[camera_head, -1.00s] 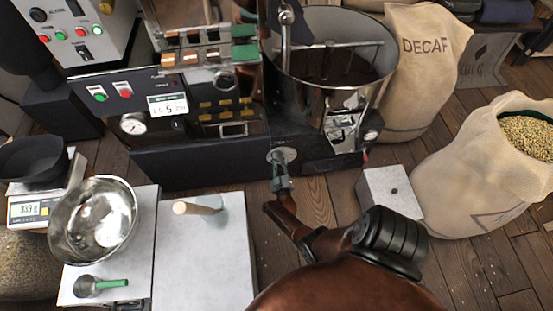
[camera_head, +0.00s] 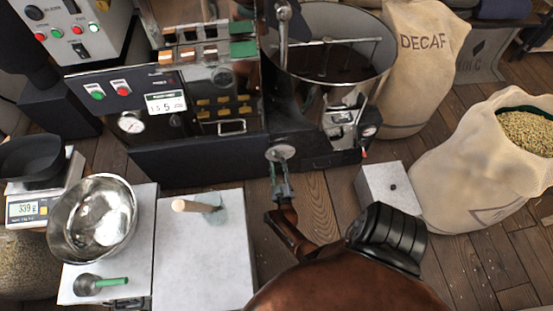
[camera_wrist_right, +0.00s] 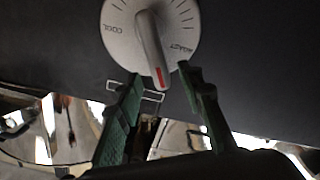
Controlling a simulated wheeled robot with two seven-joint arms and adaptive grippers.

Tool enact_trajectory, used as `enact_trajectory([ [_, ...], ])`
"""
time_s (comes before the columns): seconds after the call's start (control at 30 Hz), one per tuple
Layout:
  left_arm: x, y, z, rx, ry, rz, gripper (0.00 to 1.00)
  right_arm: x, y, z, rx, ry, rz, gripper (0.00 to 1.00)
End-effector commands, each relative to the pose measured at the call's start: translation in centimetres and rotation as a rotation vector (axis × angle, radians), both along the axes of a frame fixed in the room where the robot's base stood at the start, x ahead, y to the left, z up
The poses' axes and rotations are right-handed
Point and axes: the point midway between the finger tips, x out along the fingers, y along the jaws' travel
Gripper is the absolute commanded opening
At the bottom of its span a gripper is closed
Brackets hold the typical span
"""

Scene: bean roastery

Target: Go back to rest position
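The roaster's round dial (camera_head: 281,152) is on the front of the black machine, low and central in the head view. In the right wrist view the dial (camera_wrist_right: 152,25) carries COOL and ROAST markings, and the red end of its handle points down. My right gripper (camera_head: 280,182) is just in front of and below the dial. In the right wrist view its green fingers (camera_wrist_right: 160,78) are spread to either side of the handle's lower end, with nothing held between them. My left gripper is not in view.
A metal bowl (camera_head: 92,217), a green-handled scoop (camera_head: 98,284) and a scale (camera_head: 30,209) are at the left. A wooden-handled tool (camera_head: 199,207) is on a pale slab (camera_head: 205,260). A grey box (camera_head: 391,192) and bean sacks (camera_head: 470,175) stand right of my right arm.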

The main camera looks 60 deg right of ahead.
Motion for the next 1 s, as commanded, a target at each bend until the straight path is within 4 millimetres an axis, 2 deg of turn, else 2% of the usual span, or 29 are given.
enact_trajectory([
  [0.1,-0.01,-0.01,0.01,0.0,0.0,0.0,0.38,-0.88,1.04,-0.04,0.001,0.001,-0.001,0.35],
  [0.23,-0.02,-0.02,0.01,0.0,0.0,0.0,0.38,-1.19,1.4,0.05,-0.001,-0.001,0.001,0.35],
  [0.83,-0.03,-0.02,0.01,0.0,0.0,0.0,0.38,-1.15,1.41,0.05,0.001,0.001,0.005,0.35],
  [1.0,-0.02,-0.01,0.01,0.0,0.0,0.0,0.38,-0.47,1.48,0.22,0.044,0.02,0.106,0.35],
])
